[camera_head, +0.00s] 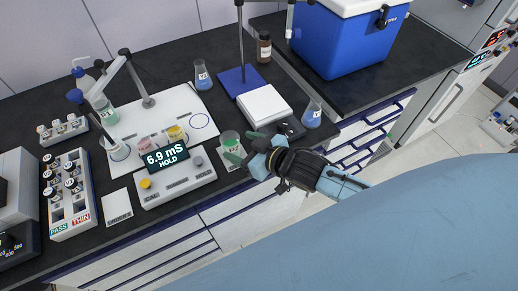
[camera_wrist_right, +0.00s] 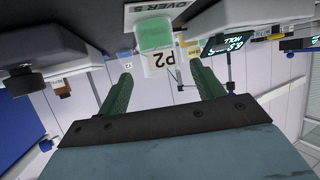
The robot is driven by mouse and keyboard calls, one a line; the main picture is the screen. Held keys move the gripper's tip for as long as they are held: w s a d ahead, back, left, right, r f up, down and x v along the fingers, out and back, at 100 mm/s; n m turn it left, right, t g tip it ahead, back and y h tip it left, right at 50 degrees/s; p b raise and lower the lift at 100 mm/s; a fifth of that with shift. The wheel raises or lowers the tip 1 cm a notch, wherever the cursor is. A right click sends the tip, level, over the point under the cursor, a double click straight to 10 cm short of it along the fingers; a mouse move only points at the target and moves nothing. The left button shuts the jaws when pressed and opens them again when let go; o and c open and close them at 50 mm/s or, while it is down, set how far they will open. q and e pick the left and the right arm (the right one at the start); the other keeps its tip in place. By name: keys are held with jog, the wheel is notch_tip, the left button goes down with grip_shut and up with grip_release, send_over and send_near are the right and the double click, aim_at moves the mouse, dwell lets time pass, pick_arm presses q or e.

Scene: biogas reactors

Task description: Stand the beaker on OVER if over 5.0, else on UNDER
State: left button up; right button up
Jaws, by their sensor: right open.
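The beaker (camera_head: 230,141) with green liquid and a "P2" label stands upright on the white OVER card (camera_head: 237,173) at the bench's front edge. In the upside-down right wrist view the beaker (camera_wrist_right: 156,42) stands by the card's "OVER 5" lettering (camera_wrist_right: 160,8). My right gripper (camera_head: 241,149) is open beside the beaker; in the wrist view the beaker lies just beyond and between its green fingertips. The meter (camera_head: 173,175) reads "6.9 mS HOLD". Another white card (camera_head: 118,206) lies left of the meter, its lettering unreadable. My left gripper is not in view.
Pink and yellow beakers (camera_head: 177,134) stand behind the meter near a probe arm (camera_head: 125,70). A vial rack (camera_head: 70,205) stands left. A blue cooler (camera_head: 345,40) stands at the back.

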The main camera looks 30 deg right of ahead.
jog(key=v, duration=0.6)
jog(key=shift+s+r, duration=0.2)
jog(key=shift+s, duration=0.15)
jog(key=shift+d+f, duration=0.1)
jog(key=shift+d, duration=0.05)
jog(key=s+d+f+m+g+h, duration=0.2)
jog(key=s+g+h, duration=0.15)
jog(key=s, duration=0.35)
jog(key=s+d+f+m+g+h, duration=0.1)
jog(key=s+d+g+h, duration=0.1)
jog(key=s+g, duration=0.45)
notch_tip(320, 180, down, 24)
jog(key=s+b, duration=0.1)
jog(key=s, duration=0.1)
jog(key=s+d+f+g+b, duration=0.1)
jog(key=s+d+f+b, duration=0.1)
jog(key=s+f, duration=1.4)
notch_tip(320, 180, down, 2)
jog(key=shift+s+d+f, duration=0.2)
jog(key=shift+s+d, duration=0.1)
jog(key=shift+d, duration=0.1)
